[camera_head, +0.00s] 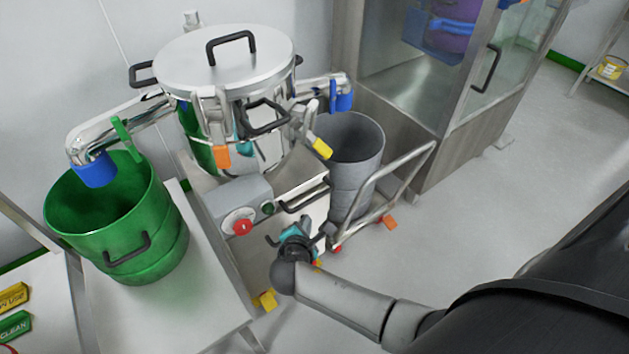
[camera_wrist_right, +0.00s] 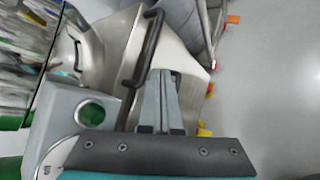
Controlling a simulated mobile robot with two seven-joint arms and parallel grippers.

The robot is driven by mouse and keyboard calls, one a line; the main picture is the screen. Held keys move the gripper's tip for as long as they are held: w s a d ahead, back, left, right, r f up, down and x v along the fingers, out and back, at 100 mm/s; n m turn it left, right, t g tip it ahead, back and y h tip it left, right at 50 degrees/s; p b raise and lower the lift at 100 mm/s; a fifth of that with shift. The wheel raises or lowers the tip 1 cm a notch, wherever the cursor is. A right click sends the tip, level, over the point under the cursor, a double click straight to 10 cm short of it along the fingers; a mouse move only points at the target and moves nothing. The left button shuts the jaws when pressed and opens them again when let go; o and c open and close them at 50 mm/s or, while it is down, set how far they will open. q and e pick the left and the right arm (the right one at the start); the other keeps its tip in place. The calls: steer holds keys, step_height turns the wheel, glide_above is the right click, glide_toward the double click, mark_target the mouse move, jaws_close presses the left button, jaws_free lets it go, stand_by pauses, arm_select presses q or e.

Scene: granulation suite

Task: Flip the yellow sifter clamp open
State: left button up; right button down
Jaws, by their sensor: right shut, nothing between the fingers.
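The sifter (camera_head: 228,60) is a steel drum with a round lid at the upper left of the head view. Its yellow clamp (camera_head: 322,148) is the yellow-tipped lever on the sifter's right side, in front of the grey bin. I cannot make it out in the right wrist view. My right gripper (camera_head: 304,222) is below the clamp and clearly apart from it, in front of the sifter's base. In the right wrist view its fingers (camera_wrist_right: 164,74) are together and empty, beside a black bar handle (camera_wrist_right: 145,50). My left gripper is not in view.
An orange-tipped clamp (camera_head: 222,156) hangs on the sifter's front. A control box with a red button (camera_head: 238,222) sits below. Floor at right is clear.

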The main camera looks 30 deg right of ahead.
mark_target(316, 142)
steer(key=w+r+n+t+h+b, duration=0.1)
steer(key=w+r+t+h+b, duration=0.2)
steer(key=r, duration=0.6)
arm_select(q)
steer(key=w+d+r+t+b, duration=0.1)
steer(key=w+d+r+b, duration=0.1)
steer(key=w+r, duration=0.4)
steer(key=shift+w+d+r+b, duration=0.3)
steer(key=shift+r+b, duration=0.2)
steer(key=shift+b, duration=0.1)
arm_select(e)
steer(key=w+d, duration=0.6)
steer(key=d, duration=0.1)
steer(key=shift+d+r, duration=0.15)
steer(key=shift+d, duration=0.25)
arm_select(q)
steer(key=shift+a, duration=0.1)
arm_select(e)
steer(key=shift+s, duration=0.1)
